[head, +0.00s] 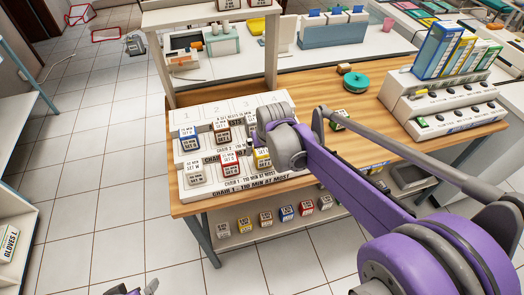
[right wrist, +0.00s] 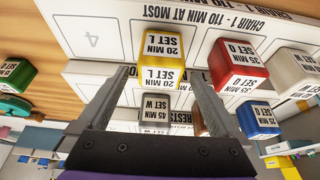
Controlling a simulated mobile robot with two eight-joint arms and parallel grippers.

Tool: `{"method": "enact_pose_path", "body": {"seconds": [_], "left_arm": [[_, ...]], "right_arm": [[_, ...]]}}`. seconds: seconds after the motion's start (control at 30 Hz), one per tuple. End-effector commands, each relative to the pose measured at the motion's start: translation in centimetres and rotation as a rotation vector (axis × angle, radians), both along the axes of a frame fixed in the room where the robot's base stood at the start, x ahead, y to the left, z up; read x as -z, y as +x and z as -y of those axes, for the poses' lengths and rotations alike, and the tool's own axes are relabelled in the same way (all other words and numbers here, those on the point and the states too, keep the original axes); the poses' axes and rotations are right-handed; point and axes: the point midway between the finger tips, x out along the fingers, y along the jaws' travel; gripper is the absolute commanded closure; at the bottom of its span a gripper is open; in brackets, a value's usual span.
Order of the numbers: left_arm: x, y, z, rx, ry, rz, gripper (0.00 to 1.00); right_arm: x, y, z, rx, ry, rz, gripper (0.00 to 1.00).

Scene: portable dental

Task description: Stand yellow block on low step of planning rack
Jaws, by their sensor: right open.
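The yellow block (right wrist: 162,48), labelled 20 MIN SET L, stands on the low step of the white planning rack (right wrist: 92,28), beside the bare cell marked 4. In the head view the yellow block (head: 262,158) is at the right of the front row, partly behind my right arm. My right gripper (right wrist: 160,78) is open; its fingertips are spread to either side of the block's near end, with gaps visible. In the head view my arm hides the fingers. Only a bit of my left gripper (head: 150,286) shows at the bottom edge; its jaws cannot be made out.
A red block (head: 229,162) and a white block (head: 194,172) stand on the same step. A grey block (right wrist: 156,103) stands behind the yellow one, and others are on higher steps. A green block (head: 339,121) and a teal round object (head: 356,82) lie on the wooden table.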

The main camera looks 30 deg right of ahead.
Motion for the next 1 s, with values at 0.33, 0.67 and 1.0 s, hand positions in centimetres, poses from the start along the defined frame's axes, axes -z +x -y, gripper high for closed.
{"method": "enact_pose_path", "body": {"seconds": [0.33, 0.67, 1.0], "left_arm": [[-0.8, 0.2, 0.0, 0.000, 0.000, 0.004, 0.00], [-0.9, 0.2, 0.0, 0.000, 0.000, 0.004, 0.00], [-0.9, 0.2, 0.0, 0.000, 0.000, 0.004, 0.00]], "right_arm": [[-5.8, -2.3, -0.6, 0.000, 0.000, 0.000, 0.00], [-4.7, -8.8, -4.7, -0.083, -0.002, 0.020, 0.00], [1.4, -19.3, -9.5, -0.223, -0.006, 0.058, 0.00]]}}
